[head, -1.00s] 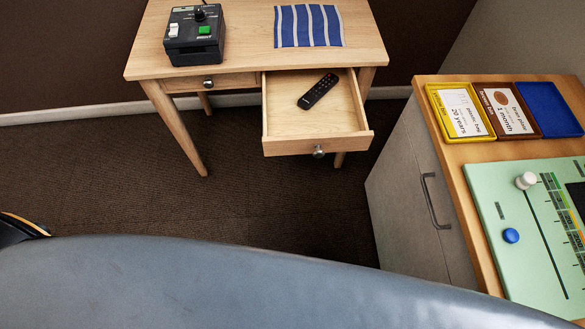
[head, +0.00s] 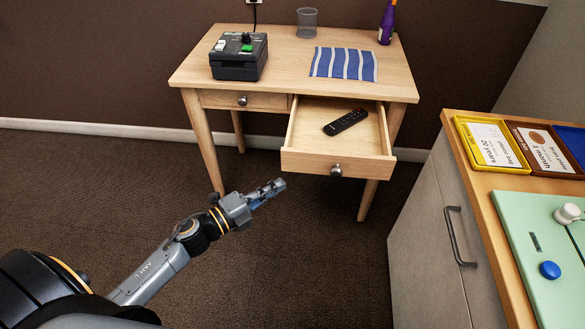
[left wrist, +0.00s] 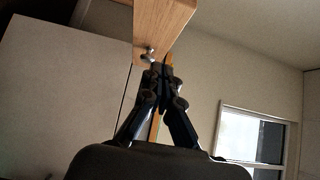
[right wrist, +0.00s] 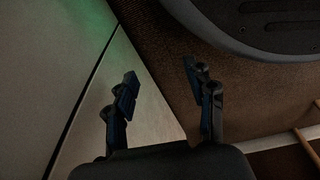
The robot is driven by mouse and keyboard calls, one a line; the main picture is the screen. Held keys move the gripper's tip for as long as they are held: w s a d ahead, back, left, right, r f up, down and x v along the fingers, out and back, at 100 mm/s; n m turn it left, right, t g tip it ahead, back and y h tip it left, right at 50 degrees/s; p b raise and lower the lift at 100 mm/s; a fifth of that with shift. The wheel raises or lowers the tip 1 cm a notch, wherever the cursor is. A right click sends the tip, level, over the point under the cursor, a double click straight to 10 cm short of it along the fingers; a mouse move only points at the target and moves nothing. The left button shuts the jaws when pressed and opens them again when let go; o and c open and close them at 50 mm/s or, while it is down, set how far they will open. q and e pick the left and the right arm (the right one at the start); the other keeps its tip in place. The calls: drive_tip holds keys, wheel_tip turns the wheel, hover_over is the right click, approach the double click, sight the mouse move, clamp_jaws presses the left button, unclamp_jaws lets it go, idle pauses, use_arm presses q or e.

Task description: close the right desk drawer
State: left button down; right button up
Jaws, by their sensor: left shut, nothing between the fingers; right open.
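The right desk drawer (head: 310,161) is pulled out of the wooden desk (head: 285,75), with a round metal knob (head: 336,170) on its front. A black remote control (head: 346,122) lies inside it. My left gripper (head: 279,184) is shut and empty, in front of the drawer, lower and left of the knob in the head view. In the left wrist view, the drawer's wooden underside (left wrist: 165,22) and knob (left wrist: 148,54) show just beyond the left fingertips. My right gripper (right wrist: 158,76) is open and empty in the right wrist view; the head view does not show it.
The left desk drawer (head: 220,99) is shut. A control box (head: 238,68), striped cloth (head: 343,64), clear cup (head: 307,22) and purple bottle (head: 387,24) stand or lie on the desk. A grey cabinet (head: 425,235) stands at the right. Carpet (head: 310,260) between is clear.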

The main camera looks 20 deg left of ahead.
sight(305, 160)
use_arm(q)
drive_tip(key=w, duration=0.3)
drive_tip(key=w+d, duration=0.1)
drive_tip(key=w, duration=0.3)
drive_tip(key=shift+d, duration=0.2)
drive_tip(key=shift+w+a, duration=0.1)
drive_tip(key=shift+w, duration=0.4)
use_arm(e)
drive_tip(key=shift+w+r, duration=0.25)
drive_tip(key=shift+w, duration=0.1)
drive_tip(key=shift+s+f, duration=0.1)
drive_tip(key=shift+s, duration=0.15)
